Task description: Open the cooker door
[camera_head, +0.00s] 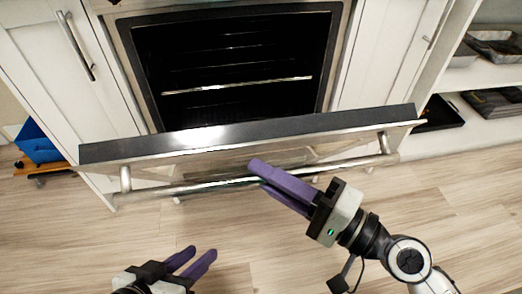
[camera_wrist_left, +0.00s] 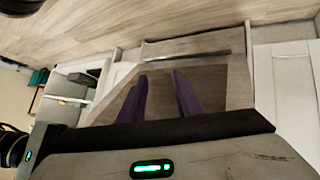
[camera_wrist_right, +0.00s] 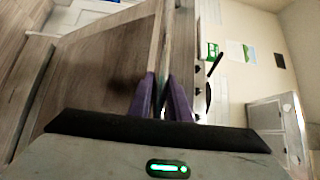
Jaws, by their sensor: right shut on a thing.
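The cooker door (camera_head: 250,132) is tilted outward and down, and the dark oven cavity (camera_head: 235,60) with its racks shows behind it. A long metal handle bar (camera_head: 215,184) runs along the front of the door. My right gripper (camera_head: 256,170) is shut on the handle, right of its middle. In the right wrist view its purple fingers (camera_wrist_right: 162,98) close around the bar. My left gripper (camera_head: 200,256) is low in front of the door, apart from it, with its two fingers spread and empty. In the left wrist view a gap shows between these fingers (camera_wrist_left: 160,90).
White cabinets flank the cooker; the left one has a bar handle (camera_head: 76,48). Shelves with trays (camera_head: 495,45) stand at the right. The wooden floor (camera_head: 70,240) in front is clear.

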